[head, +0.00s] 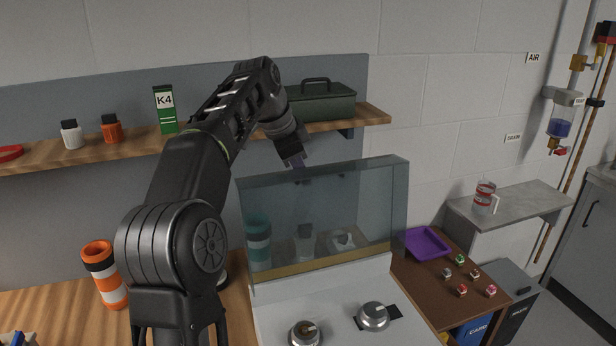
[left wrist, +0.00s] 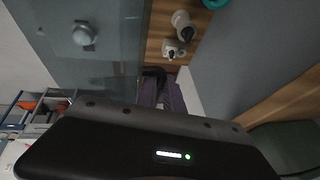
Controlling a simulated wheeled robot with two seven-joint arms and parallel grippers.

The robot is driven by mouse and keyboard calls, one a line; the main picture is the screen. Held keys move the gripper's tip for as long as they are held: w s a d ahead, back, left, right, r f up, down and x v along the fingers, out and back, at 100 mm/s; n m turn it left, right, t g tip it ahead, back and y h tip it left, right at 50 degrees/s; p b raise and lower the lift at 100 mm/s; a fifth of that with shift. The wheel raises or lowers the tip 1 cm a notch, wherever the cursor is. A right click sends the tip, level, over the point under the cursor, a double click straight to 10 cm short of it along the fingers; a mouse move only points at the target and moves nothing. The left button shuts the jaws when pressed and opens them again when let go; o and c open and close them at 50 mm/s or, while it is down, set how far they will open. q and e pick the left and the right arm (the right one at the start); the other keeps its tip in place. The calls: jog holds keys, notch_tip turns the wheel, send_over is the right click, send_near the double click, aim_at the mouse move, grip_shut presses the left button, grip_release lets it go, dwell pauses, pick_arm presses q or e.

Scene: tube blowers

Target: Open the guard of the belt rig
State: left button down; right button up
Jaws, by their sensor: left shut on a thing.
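The guard (head: 340,210) is a clear, bluish panel that stands steeply up at the back of the belt rig (head: 280,310), a pale base. Two round metal parts, a left one (head: 304,334) and a right one (head: 373,316), sit uncovered on the base. My left gripper (head: 293,163) reaches down to the guard's top edge from behind and is shut on it; the exact grip is small and dark. In the left wrist view the gripper (left wrist: 161,88) is partly hidden by its own housing, with the see-through guard (left wrist: 110,50) to the left. My right gripper is not in view.
A wall shelf (head: 40,154) holds bottles, a green K4 box (head: 165,108) and a dark green toolbox (head: 320,101) close behind my left arm. An orange-and-white cylinder (head: 105,275) stands left. A purple tray (head: 428,243) and several small cubes lie on the brown table (head: 440,290) at right.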

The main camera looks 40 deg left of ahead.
pick_arm(q)
jog(key=shift+a+f, duration=0.15)
jog(key=shift+a, duration=0.35)
